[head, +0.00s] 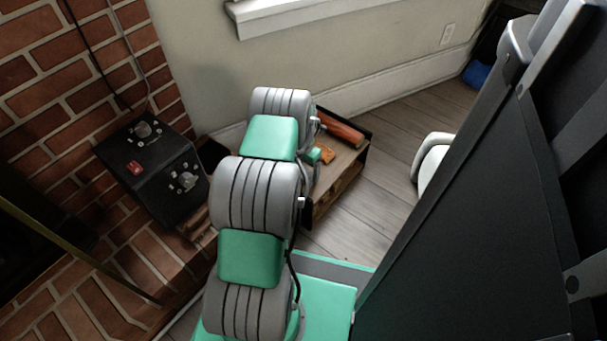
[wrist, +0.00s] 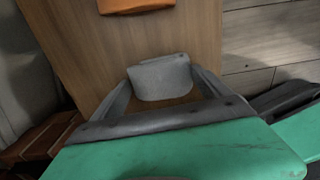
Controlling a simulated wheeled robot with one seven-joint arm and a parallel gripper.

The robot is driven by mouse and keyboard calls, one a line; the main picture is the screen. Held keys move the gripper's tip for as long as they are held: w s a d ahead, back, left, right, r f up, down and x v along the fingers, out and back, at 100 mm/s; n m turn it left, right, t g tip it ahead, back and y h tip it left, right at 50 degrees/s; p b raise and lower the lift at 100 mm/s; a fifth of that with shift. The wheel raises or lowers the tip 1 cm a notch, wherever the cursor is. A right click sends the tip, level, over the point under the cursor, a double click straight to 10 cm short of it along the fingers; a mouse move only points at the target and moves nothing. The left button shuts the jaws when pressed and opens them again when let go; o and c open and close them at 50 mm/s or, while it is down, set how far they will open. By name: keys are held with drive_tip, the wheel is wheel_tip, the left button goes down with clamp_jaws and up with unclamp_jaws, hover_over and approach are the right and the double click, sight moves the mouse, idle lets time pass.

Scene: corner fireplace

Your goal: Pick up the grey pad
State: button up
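The grey pad (wrist: 160,78) lies on a wooden top (wrist: 185,32) in the wrist view. It is a small light-grey block with rounded edges. My gripper (wrist: 162,82) is open, with its two fingers spread wide on either side of the pad. The fingertips are close to the pad's left and right edges; I cannot tell whether they touch it. In the head view my arm hides the pad and most of the gripper, above the low wooden box (head: 345,183).
An orange object (wrist: 136,4) lies beyond the pad. A reddish-brown long item (head: 340,128) lies at the box's back. A black device (head: 155,165) stands left by the brick wall, and a white rounded object (head: 432,163) right. Wooden floor (head: 385,185) is clear between.

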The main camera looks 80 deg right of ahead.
sight(304, 172)
drive_tip(key=c, duration=0.8)
drive_tip(key=shift+r, duration=0.2)
drive_tip(key=r+p, duration=0.1)
drive_tip(key=r, duration=0.1)
drive_tip(key=r+p, duration=0.1)
drive_tip(key=r, duration=0.1)
drive_tip(key=shift+s+a, duration=0.1)
drive_tip(key=shift+a, duration=0.1)
drive_tip(key=s+a+r+p, duration=0.1)
drive_tip(key=a+r+p, duration=0.1)
drive_tip(key=a+r, duration=0.1)
drive_tip(key=s+a+r+p, duration=0.2)
drive_tip(key=a, duration=0.3)
drive_tip(key=s+a+r+p, duration=0.2)
drive_tip(key=a+r+p, duration=0.1)
drive_tip(key=a, duration=0.1)
drive_tip(key=shift+a+r, duration=0.3)
